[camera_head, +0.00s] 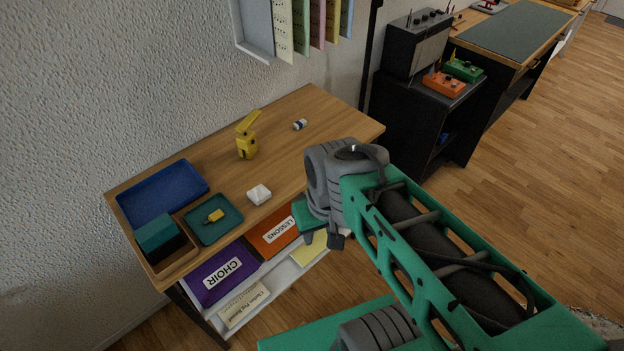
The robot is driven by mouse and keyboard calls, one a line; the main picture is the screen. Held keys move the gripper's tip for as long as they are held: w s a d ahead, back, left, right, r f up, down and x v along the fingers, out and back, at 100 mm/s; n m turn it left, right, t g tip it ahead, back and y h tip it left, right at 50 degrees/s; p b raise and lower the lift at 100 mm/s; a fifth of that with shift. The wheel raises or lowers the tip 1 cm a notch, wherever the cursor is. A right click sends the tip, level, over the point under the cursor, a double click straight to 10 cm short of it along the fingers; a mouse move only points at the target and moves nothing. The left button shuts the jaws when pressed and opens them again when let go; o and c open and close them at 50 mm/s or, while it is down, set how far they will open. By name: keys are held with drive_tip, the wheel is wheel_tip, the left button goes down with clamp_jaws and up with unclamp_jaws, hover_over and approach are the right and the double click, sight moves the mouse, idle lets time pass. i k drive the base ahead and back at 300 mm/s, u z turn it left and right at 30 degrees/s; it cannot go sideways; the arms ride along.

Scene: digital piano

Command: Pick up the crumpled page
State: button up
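The crumpled page (259,194) looks like a small white lump on the wooden desk, near its front edge and right of the teal tray. My gripper (338,241) is mostly hidden behind my own green and grey arm, at the desk's front right edge.
The wooden desk (290,160) also holds a blue tray (142,213), a teal tray (232,229) with a small yellow item, a dark teal block (158,236), a yellow upright object (246,146) and a small white-and-blue piece (300,124). Folders sit on a shelf below.

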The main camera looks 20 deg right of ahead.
sight(259, 194)
drive_tip(key=z, duration=0.5)
drive_tip(key=k, duration=1)
drive_tip(key=u, duration=1.25)
drive_tip(key=i, duration=1)
